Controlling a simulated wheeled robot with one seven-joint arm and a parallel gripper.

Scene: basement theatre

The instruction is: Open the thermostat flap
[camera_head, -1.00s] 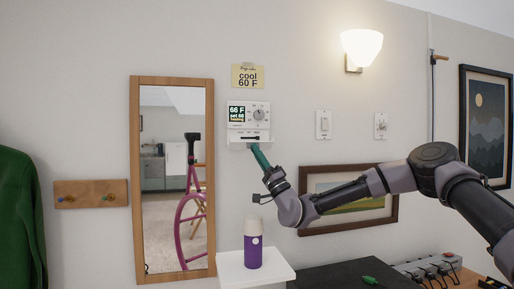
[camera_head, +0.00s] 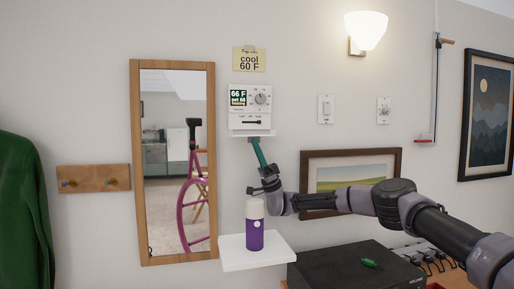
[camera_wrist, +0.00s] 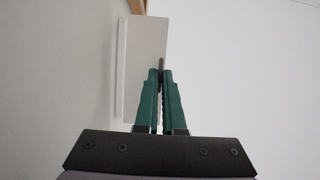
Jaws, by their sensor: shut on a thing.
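The white thermostat (camera_head: 262,110) hangs on the wall, with a lit display reading 66 F, a round dial and a slider strip below. A pale flap (camera_head: 251,133) sticks out like a thin ledge along its bottom edge, with the slider strip exposed above it. My gripper (camera_head: 254,142) reaches up from below with green fingers at the flap. In the wrist view the flap's pale face (camera_wrist: 143,50) is ahead, and my gripper (camera_wrist: 160,72) is shut on a small dark tab at the flap's edge. The fingertips hide part of this tab.
A note reading "cool 60 F" (camera_head: 249,59) is above the thermostat. A mirror (camera_head: 136,150) is to the left. A purple bottle (camera_head: 254,236) stands on a white shelf (camera_head: 235,256) below my gripper. A framed picture (camera_head: 396,160) hangs behind my arm.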

